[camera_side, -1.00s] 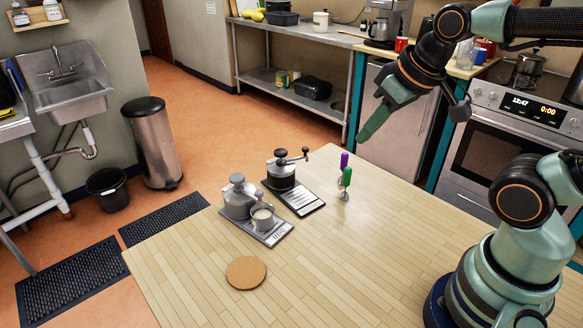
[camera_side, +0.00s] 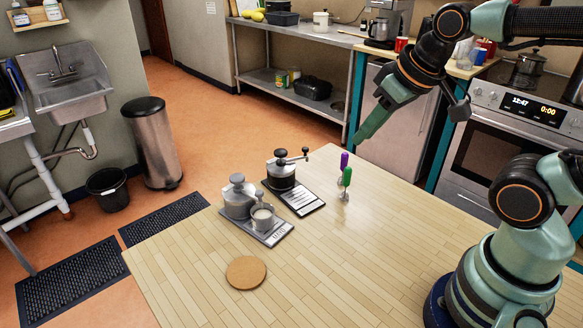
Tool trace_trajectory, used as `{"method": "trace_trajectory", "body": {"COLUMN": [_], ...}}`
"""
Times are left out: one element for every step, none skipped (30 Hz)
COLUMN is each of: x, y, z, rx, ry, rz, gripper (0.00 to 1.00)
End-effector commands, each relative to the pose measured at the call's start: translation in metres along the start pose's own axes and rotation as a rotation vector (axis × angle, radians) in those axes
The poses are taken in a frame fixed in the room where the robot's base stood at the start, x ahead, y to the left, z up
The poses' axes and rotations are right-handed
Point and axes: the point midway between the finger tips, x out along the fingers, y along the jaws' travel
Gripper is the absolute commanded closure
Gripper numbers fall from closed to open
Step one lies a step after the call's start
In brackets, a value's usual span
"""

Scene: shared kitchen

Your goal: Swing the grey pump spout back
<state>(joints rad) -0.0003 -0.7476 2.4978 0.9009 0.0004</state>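The grey pump (camera_side: 237,199) stands upright on a grey base plate (camera_side: 276,239) at the left of the wooden table. Its round grey cap is on top. My gripper (camera_side: 358,140) is high to the right of the pump, over the table's far edge in the picture, pointing down and left. It is well apart from the pump. It holds nothing that I can see. Its fingers overlap from this side, hiding any gap.
A dark pump (camera_side: 283,174) with an arm out to the right stands behind on a black base plate (camera_side: 303,204). A cork mat (camera_side: 246,272) lies in front.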

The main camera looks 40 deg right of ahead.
Motion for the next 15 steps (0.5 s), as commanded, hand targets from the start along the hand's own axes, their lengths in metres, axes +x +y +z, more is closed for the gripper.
{"method": "trace_trajectory", "body": {"x": [0.000,-0.001,0.000,-0.001,-0.001,0.000,0.001,0.002,0.003,0.005,0.007,0.010,0.013,0.016,0.021], "y": [-0.001,-0.002,-0.003,-0.005,-0.006,-0.009,-0.012,-0.015,-0.019,-0.022,-0.026,-0.030,-0.034,-0.037,-0.043], "z": [-0.002,-0.004,-0.007,-0.011,-0.015,-0.022,-0.028,-0.034,-0.042,-0.048,-0.054,-0.062,-0.068,-0.074,-0.081], "rx": [0.000,-0.001,-0.001,-0.001,-0.002,-0.002,-0.001,-0.001,-0.002,-0.002,-0.001,-0.002,-0.002,-0.002,-0.002], "ry": [-0.004,-0.009,-0.020,-0.030,-0.041,-0.058,-0.075,-0.091,-0.114,-0.131,-0.147,-0.171,-0.187,-0.204,-0.226], "rz": [-0.001,-0.003,-0.005,-0.007,-0.009,-0.013,-0.016,-0.018,-0.022,-0.024,-0.026,-0.028,-0.029,-0.030,-0.031], "gripper": [0.54,0.46,0.46,0.46,0.46,0.46,0.46,0.46,0.46,0.46,0.46,0.46,0.46,0.46,0.46]}}
